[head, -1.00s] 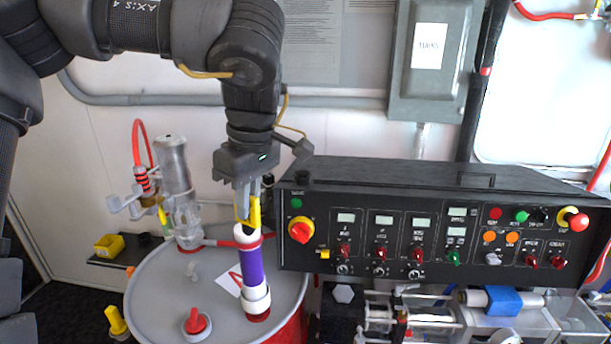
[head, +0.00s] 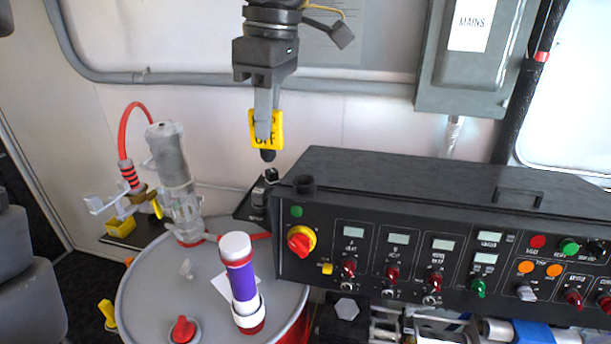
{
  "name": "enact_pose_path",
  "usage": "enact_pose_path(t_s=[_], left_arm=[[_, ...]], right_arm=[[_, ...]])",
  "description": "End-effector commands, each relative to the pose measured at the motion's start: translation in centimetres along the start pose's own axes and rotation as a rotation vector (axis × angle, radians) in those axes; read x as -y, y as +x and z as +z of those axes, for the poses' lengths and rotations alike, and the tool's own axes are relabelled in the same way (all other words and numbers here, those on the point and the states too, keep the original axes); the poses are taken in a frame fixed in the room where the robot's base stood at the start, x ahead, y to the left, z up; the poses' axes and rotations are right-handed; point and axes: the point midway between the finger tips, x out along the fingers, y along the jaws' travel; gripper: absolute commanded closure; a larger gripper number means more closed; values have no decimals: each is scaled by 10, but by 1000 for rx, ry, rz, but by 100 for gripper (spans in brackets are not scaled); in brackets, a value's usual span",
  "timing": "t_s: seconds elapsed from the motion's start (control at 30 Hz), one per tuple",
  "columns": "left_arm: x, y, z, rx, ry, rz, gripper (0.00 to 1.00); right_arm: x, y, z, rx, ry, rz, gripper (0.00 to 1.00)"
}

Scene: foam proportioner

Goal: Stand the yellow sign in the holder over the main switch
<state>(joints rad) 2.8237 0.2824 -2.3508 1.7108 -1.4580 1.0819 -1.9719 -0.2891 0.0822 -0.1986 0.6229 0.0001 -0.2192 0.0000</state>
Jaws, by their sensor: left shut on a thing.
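My left gripper (head: 264,128) points down and is shut on the yellow sign (head: 278,129). The sign hangs upright in the air, with dark lettering on its face and a black foot below it. One grey finger covers part of its face. A small black holder (head: 303,185) sits on the top left front edge of the control panel. Below it on the panel face is the main switch (head: 300,242), a red knob on a yellow plate. The sign is above and to the left of the holder in the picture, apart from it. My right gripper is not in view.
The black control panel (head: 420,180) fills the right. A grey drum (head: 150,290) at the lower left carries a purple and white cylinder (head: 242,283) and a grey pump (head: 172,165). A small black bracket (head: 258,203) stands left of the panel. A grey mains box (head: 470,75) hangs behind.

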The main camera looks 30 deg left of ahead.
Motion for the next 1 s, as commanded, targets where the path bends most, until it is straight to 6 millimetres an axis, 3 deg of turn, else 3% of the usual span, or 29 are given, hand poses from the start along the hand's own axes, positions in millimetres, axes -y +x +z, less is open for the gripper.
enact_pose_path(t_s=[0.1, 0.23, 0.37, 0.5, 0.67, 1.0], left_arm=[[-21, 9, 6, -1, 4, -5, 100], [-55, 22, 12, -1, 4, -6, 100], [-88, 36, 16, -1, 1, -5, 100], [-108, 65, 21, -1, 3, -6, 100], [-123, 81, 25, -1, 2, -2, 100], [-131, 91, 27, -2, 1, -3, 100]], right_arm=[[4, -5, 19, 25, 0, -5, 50], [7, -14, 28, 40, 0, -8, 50], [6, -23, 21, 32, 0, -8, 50], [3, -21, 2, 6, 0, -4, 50], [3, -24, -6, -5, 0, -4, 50], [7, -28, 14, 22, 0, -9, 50]])
